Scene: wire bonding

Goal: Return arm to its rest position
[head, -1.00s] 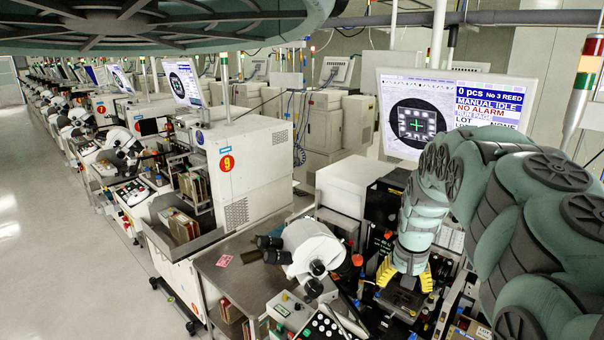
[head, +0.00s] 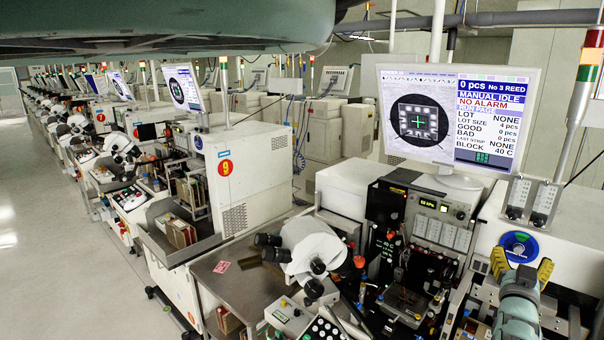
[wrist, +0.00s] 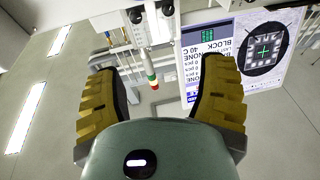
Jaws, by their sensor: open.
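My gripper (head: 522,268) is at the lower right of the head view, in front of the wire bonder's right side. Its yellow fingers point up and stand apart, with nothing between them. In the wrist view my gripper (wrist: 160,85) also shows open and empty.
The bonder's work stage (head: 403,300) stands left of my gripper, with a white microscope (head: 310,252) beside it. The monitor (head: 455,115) stands behind. A steel table (head: 235,275) is further left. A clear aisle (head: 50,260) runs along the far left.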

